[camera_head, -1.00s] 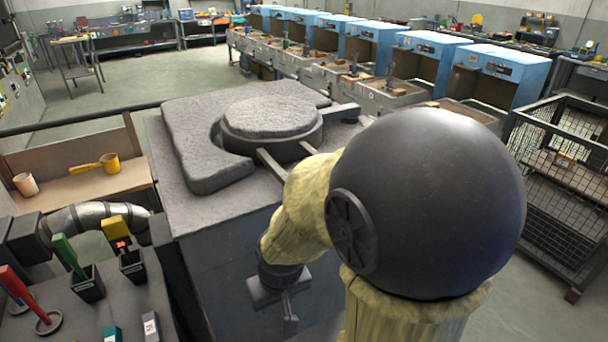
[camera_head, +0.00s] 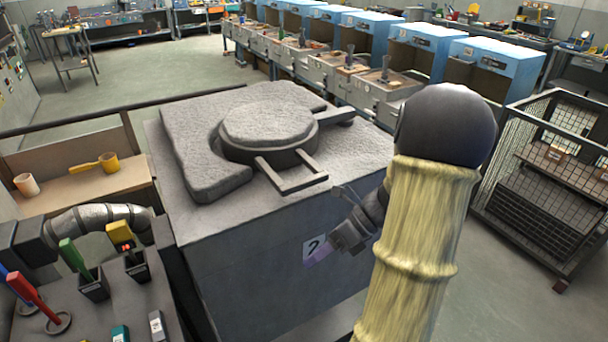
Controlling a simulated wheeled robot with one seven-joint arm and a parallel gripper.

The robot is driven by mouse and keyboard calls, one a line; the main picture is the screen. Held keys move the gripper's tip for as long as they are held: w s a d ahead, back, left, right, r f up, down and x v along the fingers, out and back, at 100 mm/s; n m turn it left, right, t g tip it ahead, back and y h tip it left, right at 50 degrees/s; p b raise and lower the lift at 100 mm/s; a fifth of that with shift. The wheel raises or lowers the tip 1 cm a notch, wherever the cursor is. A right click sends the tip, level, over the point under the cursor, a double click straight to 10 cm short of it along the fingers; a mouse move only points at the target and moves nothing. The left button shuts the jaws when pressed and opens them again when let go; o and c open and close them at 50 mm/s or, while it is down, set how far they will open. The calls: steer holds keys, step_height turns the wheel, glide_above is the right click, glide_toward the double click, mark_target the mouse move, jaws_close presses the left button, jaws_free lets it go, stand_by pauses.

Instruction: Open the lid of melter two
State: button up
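The melter (camera_head: 270,255) is a large grey block with a marked plate on its front that looks like a 2. Its round grey lid (camera_head: 268,122) lies flat and closed on top, inside a thick rough slab. A U-shaped handle (camera_head: 300,184) sticks out from the lid toward the near edge. My gripper (camera_head: 345,225) is in front of the melter's right side, lower than the lid and right of the handle, apart from it. My arm partly hides it, and its fingers are too small and dark to read.
Left of the melter are a tool stand with coloured handles (camera_head: 75,255), a silver duct (camera_head: 100,220) and a wooden shelf with cups (camera_head: 80,185). A wire cage cart (camera_head: 545,190) stands on the right. Blue booths (camera_head: 490,70) line the back.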

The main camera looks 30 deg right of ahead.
steer(key=w+d+r+m+t+y+p, duration=0.1)
steer(key=d+r+m+t+y, duration=0.1)
steer(key=d+r+m+t, duration=0.35)
steer(key=m+t+p, duration=0.2)
steer(key=m+t, duration=0.3)
steer(key=m, duration=0.4)
glide_toward(310, 185)
steer(key=v, duration=0.6)
steer(key=shift+w+d+f+y, duration=0.15)
steer(key=shift+w+d+y, duration=0.1)
steer(key=shift+y, duration=0.15)
steer(key=shift+a, duration=0.1)
steer(key=p+x, duration=0.3)
steer(key=x, duration=1.4)
steer(key=shift+a+f, duration=0.1)
steer(key=shift+f, duration=0.05)
jaws_close()
